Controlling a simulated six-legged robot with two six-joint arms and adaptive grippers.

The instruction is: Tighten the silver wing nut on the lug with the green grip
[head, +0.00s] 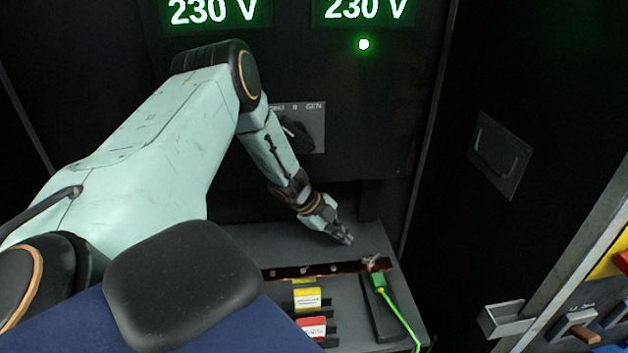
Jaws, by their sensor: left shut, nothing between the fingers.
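The green grip (379,281) sits at the right end of a dark copper-brown bar (318,269), with a green cable running down from it. A small silver piece, apparently the wing nut (371,262), is on the bar just above the green grip; its exact shape is too small to tell. My left gripper (346,239) is shut and empty, pointing down and right. It is a little above and to the left of the nut in the picture, apart from it. My right gripper is not in view.
A yellow labelled block (307,299) and a red labelled block (312,327) stand below the bar on the grey shelf (252,239). A dark panel with green 230 V displays (213,12) rises behind. A metal bracket (506,319) juts out at the right.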

